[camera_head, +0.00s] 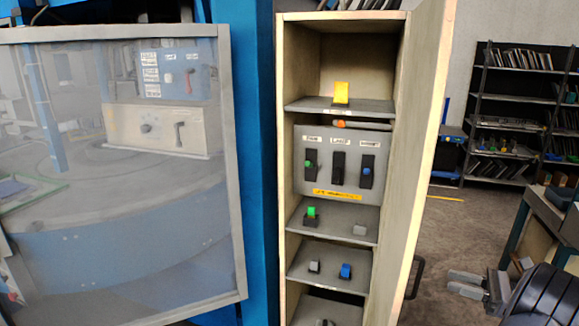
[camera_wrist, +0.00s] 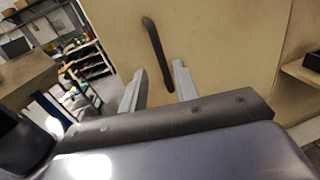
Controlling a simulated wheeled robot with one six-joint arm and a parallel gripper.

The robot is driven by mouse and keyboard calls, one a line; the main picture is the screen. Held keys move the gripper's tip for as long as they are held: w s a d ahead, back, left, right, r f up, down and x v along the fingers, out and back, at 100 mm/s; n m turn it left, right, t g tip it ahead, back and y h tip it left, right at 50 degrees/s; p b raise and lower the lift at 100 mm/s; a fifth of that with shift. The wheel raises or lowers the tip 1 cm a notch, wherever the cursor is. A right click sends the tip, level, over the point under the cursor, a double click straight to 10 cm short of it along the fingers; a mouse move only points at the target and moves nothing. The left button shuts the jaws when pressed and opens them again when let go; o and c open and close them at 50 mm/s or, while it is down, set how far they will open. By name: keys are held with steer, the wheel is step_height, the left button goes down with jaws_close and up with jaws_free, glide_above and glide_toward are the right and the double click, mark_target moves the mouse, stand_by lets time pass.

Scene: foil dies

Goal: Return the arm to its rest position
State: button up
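My gripper (camera_head: 452,280) is at the lower right of the head view, in front of and to the right of the cabinet. Its two fingers point left, apart, with nothing between them. In the wrist view the fingers (camera_wrist: 159,67) are also spread and empty. The open cabinet door (camera_head: 425,130) stands swung outward, and its dark handle (camera_head: 415,278) is to the left of my gripper. The handle also shows in the wrist view (camera_wrist: 153,40), beyond the fingertips, and it looks clear of them.
The tall cabinet (camera_head: 283,150) has shelves with small coloured blocks and a labelled panel (camera_head: 340,145) with slots. A glazed blue machine (camera_head: 120,260) stands left. A workbench (camera_head: 545,215) is close at right. Dark shelving (camera_head: 478,95) stands behind. Floor (camera_head: 440,225) between is open.

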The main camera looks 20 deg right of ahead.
steer(key=shift+a+b, duration=0.5)
steer(key=shift+b, duration=1.15)
steer(key=p, duration=0.2)
glide_above(415, 294)
steer(key=shift+w+d, duration=0.25)
steer(key=shift+w, duration=0.05)
